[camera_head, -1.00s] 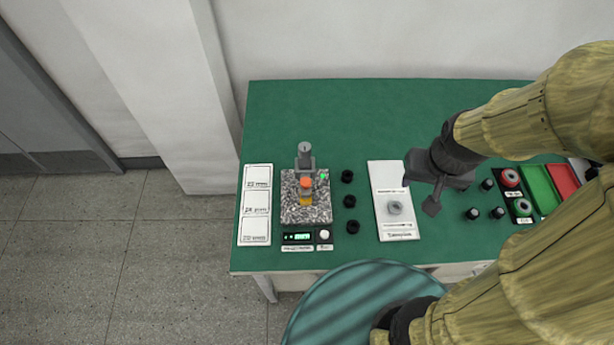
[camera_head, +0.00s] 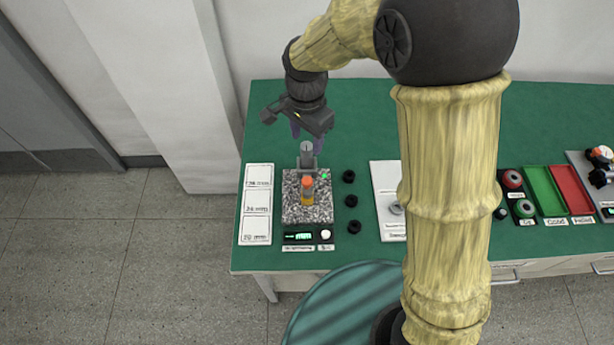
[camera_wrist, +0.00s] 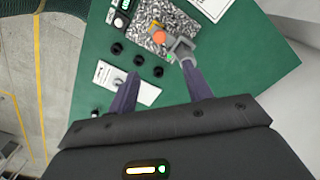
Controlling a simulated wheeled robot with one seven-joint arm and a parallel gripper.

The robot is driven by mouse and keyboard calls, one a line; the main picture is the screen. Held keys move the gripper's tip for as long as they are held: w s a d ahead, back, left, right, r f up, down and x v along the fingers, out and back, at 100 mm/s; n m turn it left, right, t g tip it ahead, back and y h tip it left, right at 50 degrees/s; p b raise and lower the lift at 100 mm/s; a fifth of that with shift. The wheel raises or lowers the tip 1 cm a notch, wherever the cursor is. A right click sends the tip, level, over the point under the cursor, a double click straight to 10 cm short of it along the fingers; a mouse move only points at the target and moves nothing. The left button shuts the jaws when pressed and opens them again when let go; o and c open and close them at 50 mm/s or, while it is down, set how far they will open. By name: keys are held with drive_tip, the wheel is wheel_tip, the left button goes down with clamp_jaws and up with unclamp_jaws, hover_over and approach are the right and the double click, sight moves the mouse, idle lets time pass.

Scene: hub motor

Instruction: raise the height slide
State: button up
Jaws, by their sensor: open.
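A measuring stand with a speckled granite base (camera_head: 292,210) stands at the left of the green table. A grey upright column (camera_head: 306,157) rises at its back, with an orange-topped part (camera_head: 308,183) in front, above a yellow piece. I cannot tell exactly which part is the height slide. My gripper (camera_head: 307,135) is open and empty, above and behind the column, fingers pointing down. In the wrist view the fingers (camera_wrist: 162,88) are spread apart. The column (camera_wrist: 183,50) shows beyond the right fingertip, with the orange part (camera_wrist: 159,38) beside it; contact is not clear.
Several black rings (camera_head: 351,200) stand right of the base. A small display box (camera_head: 298,237) sits in front of it, white cards (camera_head: 257,204) to its left. A white panel (camera_head: 386,190) is partly hidden by my arm. Green (camera_head: 543,188) and red trays lie far right. The back left is clear.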

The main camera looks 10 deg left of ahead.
sight(307, 181)
wheel_tip(307, 181, down, 17)
drive_tip(key=p, duration=0.3)
drive_tip(key=shift+f, duration=0.2)
idle(0.4)
